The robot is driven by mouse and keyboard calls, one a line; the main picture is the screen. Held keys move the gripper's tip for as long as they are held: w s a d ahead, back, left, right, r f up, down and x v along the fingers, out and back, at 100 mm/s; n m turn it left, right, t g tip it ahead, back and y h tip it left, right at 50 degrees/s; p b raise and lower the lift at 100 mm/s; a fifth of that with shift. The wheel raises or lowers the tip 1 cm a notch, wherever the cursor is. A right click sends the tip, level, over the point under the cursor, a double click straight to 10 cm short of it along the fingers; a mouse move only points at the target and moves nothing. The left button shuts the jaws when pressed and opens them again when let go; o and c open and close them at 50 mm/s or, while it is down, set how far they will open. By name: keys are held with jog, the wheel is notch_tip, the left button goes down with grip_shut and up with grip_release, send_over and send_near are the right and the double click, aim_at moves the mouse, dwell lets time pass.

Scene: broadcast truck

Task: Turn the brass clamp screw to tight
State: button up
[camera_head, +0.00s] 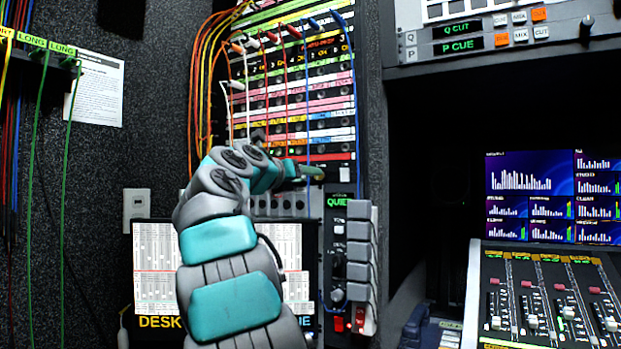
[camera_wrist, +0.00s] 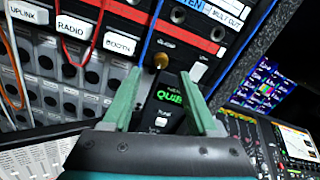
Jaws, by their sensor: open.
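The brass clamp screw (camera_wrist: 160,60) shows in the wrist view as a small round brass knob on the dark panel, just above the green QUIET display (camera_wrist: 170,97). My gripper (camera_wrist: 160,84) is open, with its two green fingers apart. In the picture the screw lies between and just beyond the fingertips, and nothing is held. I cannot tell whether either finger touches it. In the head view my gripper (camera_head: 312,170) is at the lower right of the patch bay, and I cannot make out the screw there.
The patch bay (camera_head: 300,95) with several hanging coloured cables is above and left of my gripper. A blue cable (camera_wrist: 152,30) runs down close to the screw. Grey switch blocks (camera_head: 359,250) stand below right. A mixing desk (camera_head: 545,300) and monitors (camera_head: 530,180) are farther right.

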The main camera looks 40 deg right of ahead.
jog(key=shift+v, duration=1.7)
jog(key=s+a+f+m+g+y, duration=0.1)
jog(key=s+a+f+m+y, duration=0.25)
jog(key=f, duration=0.85)
jog(key=s+a+f+m+g+y, duration=0.1)
jog(key=s+a+f+m+y, duration=0.3)
jog(key=f, duration=0.7)
jog(key=s+a+f+m+g+y, duration=0.1)
jog(key=s+a+f+m+y, duration=0.35)
jog(key=f, duration=0.75)
jog(key=s+a+f+m+g+y, duration=0.2)
jog(key=s+a+f+m, duration=0.4)
jog(key=s+a+f, duration=0.4)
jog(key=s+a+f+m+g+y, duration=0.2)
jog(key=s+a+f+m+y, duration=0.1)
jog(key=s+a+f+m, duration=0.4)
jog(key=s+a+f, duration=0.3)
jog(key=s+a, duration=0.1)
jog(key=s, duration=0.3)
jog(key=shift+s+a+f+g, duration=0.3)
jog(key=shift+s+f, duration=0.1)
